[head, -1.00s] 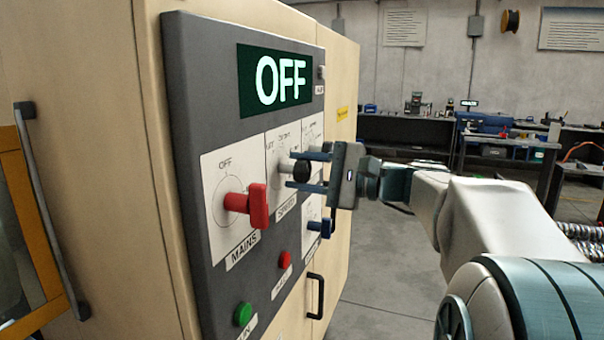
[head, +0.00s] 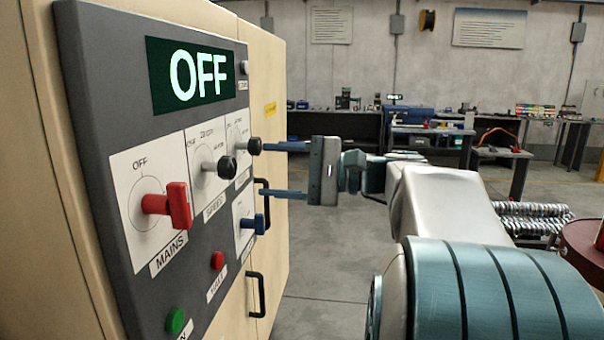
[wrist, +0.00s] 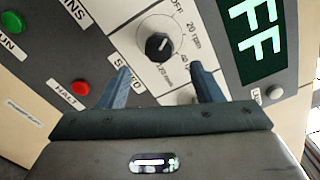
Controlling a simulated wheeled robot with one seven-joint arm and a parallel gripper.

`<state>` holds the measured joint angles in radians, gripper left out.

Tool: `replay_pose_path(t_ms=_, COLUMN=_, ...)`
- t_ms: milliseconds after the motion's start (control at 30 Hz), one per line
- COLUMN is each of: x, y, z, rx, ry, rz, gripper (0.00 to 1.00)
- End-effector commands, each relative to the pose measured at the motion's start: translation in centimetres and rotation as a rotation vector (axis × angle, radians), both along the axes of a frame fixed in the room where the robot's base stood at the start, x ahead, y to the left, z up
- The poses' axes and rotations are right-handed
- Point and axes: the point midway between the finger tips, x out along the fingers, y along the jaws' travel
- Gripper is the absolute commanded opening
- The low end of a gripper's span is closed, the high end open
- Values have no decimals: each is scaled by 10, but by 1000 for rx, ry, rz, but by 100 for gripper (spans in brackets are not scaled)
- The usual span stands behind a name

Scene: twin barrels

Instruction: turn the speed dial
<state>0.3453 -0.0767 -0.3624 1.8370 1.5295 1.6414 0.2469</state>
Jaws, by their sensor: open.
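The speed dial (head: 226,167) is a round black knob on a white plate labelled SPEED, in the middle of the grey panel. It also shows in the wrist view (wrist: 159,46), with OFF and rpm marks around it; I cannot tell for sure which mark it points to. My gripper (head: 264,170) is open and empty, right of the dial in the head view. In the wrist view its fingertips (wrist: 160,68) are spread to either side, just below the dial, apart from it. The display (head: 198,74) above reads OFF.
A red MAINS handle (head: 168,205) sticks out left of the dial. Another black knob (head: 254,146) and a blue handle (head: 252,224) are close on the right. A red button (head: 217,260) and a green button (head: 176,320) are below. Open floor lies right of the cabinet.

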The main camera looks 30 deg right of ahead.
Motion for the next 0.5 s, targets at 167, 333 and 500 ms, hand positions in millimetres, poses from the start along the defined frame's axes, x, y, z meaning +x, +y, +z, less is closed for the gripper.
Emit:
replay_pose_path(t_ms=167, x=-18, y=-27, z=-1, rx=0, ry=1, rz=-3, gripper=59)
replay_pose_path(t_ms=333, x=-27, y=-39, z=0, rx=1, ry=1, rz=0, gripper=59)
replay_pose_path(t_ms=500, x=-29, y=-41, z=0, rx=0, ry=0, rz=0, gripper=59)
